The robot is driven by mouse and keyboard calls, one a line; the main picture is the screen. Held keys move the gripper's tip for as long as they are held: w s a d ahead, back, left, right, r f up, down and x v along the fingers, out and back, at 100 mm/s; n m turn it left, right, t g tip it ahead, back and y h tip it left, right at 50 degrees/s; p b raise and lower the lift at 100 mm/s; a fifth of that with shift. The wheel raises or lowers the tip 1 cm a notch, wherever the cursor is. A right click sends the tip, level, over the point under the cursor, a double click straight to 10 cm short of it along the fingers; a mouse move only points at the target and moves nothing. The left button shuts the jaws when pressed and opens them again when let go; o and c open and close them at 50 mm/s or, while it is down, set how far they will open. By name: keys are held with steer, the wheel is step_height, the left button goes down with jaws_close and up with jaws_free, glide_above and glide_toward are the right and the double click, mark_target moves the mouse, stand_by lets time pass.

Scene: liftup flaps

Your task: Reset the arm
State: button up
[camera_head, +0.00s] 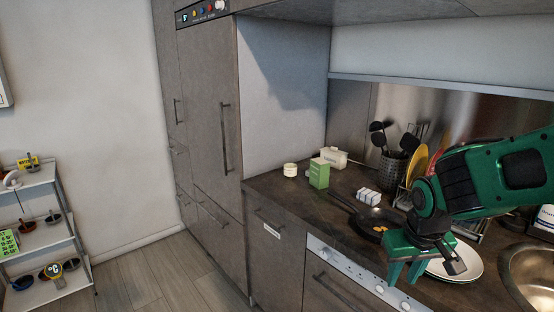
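My green arm reaches in from the right edge over the kitchen counter. My gripper (405,272) hangs at its end, pointing down in front of the counter's front edge. Its two green fingers look spread with a gap between them, and nothing shows in the gap. A white plate (464,264) shows partly behind the gripper and wrist. A dark pan (375,220) with a bit of food in it lies on the counter just left of the wrist.
On the counter (275,190) stand a green box (319,173), a small white jar (290,169), a white toaster (334,157) and a utensil holder (392,167). A sink (535,275) lies at right. A grey panel (400,8) overhangs at top. The floor at left centre is clear.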

step_height(320, 180, up, 4)
steer(key=s+r+t, duration=0.1)
steer(key=s, duration=0.2)
steer(key=s+d+f+m+g, duration=0.1)
steer(key=s+d+m+g, duration=0.1)
steer(key=s+d, duration=0.4)
steer(key=s+d+f+m+g+y, duration=0.1)
steer(key=s+d+m, duration=0.3)
steer(key=s, duration=0.7)
steer(key=shift+d+g, duration=0.5)
steer(key=shift+d, duration=0.55)
steer(key=shift+w+f, duration=0.2)
steer(key=shift+w, duration=0.4)
